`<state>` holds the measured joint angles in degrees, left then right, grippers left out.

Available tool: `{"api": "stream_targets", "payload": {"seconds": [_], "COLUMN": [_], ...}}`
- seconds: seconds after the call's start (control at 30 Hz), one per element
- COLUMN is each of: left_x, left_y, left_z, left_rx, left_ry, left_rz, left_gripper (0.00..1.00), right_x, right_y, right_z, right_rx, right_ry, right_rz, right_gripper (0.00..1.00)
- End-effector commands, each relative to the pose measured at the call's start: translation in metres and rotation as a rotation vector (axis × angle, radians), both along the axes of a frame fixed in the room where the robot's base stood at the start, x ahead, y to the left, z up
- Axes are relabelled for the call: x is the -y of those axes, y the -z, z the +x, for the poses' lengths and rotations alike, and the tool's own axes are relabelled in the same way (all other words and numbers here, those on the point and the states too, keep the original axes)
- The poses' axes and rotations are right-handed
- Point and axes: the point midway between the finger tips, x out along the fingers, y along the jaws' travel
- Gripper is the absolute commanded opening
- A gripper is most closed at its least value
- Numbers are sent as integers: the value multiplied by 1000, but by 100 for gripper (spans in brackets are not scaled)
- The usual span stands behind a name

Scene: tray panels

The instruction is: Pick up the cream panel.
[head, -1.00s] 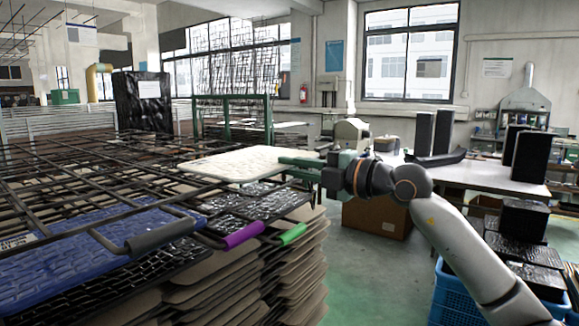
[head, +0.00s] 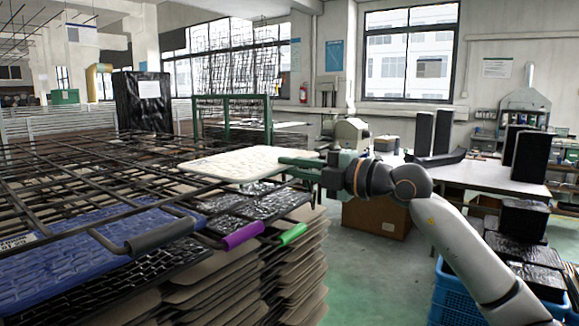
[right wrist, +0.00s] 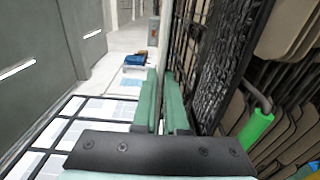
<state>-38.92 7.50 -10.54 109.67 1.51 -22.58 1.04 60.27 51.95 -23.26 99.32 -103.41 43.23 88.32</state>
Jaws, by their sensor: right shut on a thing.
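The cream panel (head: 235,164) is a flat, pale sheet with rounded corners and a quilted-looking surface. In the head view it lies nearly level at the far right end of the dark wire racks. My right gripper (head: 284,161) is shut on its right edge, with green fingers along it. In the right wrist view the cream panel (right wrist: 166,38) shows edge-on as a thin pale strip running between the green fingers of my right gripper (right wrist: 163,80). Whether the panel touches the rack below cannot be told. My left gripper is not in view.
Dark wire racks (head: 90,185) with black and blue panels fill the left, with purple (head: 243,235) and green (head: 292,235) handles sticking out. Brown sheets (head: 285,275) are stacked below. A white table (head: 470,178) and blue crate (head: 450,290) stand right. Green floor lies between.

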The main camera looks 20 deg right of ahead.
Motion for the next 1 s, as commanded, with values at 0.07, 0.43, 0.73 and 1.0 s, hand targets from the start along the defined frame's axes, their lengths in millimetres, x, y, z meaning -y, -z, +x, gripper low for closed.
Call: {"api": "stream_targets", "payload": {"seconds": [0.07, 0.43, 0.73, 1.0], "left_x": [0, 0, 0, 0], "left_y": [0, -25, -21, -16], "left_z": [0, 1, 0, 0], "left_rx": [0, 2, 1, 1], "left_ry": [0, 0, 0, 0], "left_rz": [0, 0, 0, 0], "left_gripper": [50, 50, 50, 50], "right_x": [0, 0, 5, 20], "right_y": [-1, -27, -29, -43], "right_z": [0, 0, -6, -31], "right_rx": [2, 1, 4, 3], "right_ry": [0, 0, 2, 2], "right_rz": [1, 1, 0, -1], "right_gripper": [0, 0, 0, 0]}}
